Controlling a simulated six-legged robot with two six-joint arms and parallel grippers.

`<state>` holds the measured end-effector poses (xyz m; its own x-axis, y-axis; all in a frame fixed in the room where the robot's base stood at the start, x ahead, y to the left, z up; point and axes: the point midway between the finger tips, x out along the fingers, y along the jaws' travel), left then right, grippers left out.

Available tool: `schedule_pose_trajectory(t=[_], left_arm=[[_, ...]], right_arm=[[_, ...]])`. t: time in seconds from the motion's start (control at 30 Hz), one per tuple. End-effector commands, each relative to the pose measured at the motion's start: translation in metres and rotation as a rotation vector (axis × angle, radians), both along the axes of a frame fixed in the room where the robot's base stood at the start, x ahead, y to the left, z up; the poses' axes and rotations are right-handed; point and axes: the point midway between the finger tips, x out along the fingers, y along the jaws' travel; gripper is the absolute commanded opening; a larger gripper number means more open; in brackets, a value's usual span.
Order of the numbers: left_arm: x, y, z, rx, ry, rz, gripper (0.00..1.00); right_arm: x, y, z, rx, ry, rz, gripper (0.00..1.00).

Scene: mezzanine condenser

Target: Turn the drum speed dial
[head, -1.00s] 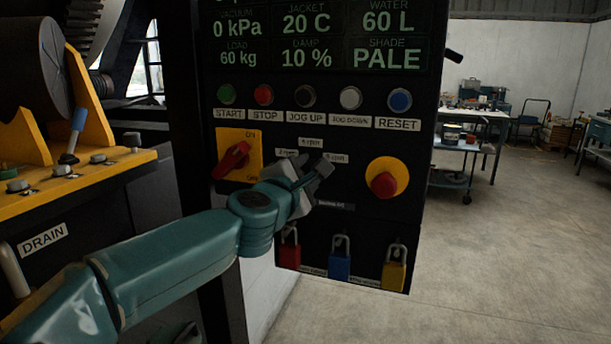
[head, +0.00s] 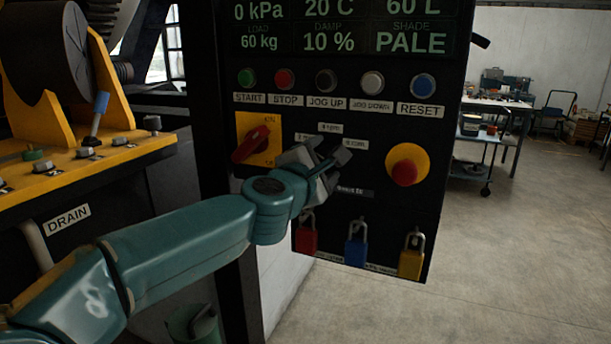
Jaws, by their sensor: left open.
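The drum speed dial is hidden behind my left gripper, among the small rpm labels (head: 343,128) in the middle of the black control panel (head: 375,210). My left gripper (head: 338,168) is open, with its fingers at the panel face over the dial's place. I cannot tell whether the fingers touch the dial or stand around it. The left arm comes in from the lower left. My right gripper is not in view.
A red switch on a yellow plate (head: 270,152) is left of the gripper. A red emergency button (head: 404,172) is close on its right. Coloured buttons (head: 372,82) run above. Red, blue (head: 355,252) and yellow padlocks hang below. Open floor (head: 530,240) lies right.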

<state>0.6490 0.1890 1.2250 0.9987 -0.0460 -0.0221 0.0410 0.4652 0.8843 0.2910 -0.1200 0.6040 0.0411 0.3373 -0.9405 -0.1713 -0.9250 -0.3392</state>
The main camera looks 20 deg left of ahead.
Motion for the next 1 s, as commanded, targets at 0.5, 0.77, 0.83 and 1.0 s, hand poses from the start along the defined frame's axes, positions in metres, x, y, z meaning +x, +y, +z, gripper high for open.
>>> schedule_pose_trajectory(t=[0.5,0.77,0.83,1.0], left_arm=[[-0.126,0.006,0.003,-0.001,-0.001,-0.002,0.69],[-0.151,0.007,0.003,-0.001,0.001,0.000,0.69],[-0.152,0.007,0.002,-0.001,0.002,-0.001,0.69],[-0.152,0.007,0.002,-0.001,0.002,0.000,0.69]], right_arm=[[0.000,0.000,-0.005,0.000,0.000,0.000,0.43],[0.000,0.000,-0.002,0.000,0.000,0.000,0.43],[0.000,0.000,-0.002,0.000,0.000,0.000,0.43],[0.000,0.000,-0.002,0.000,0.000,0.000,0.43]])
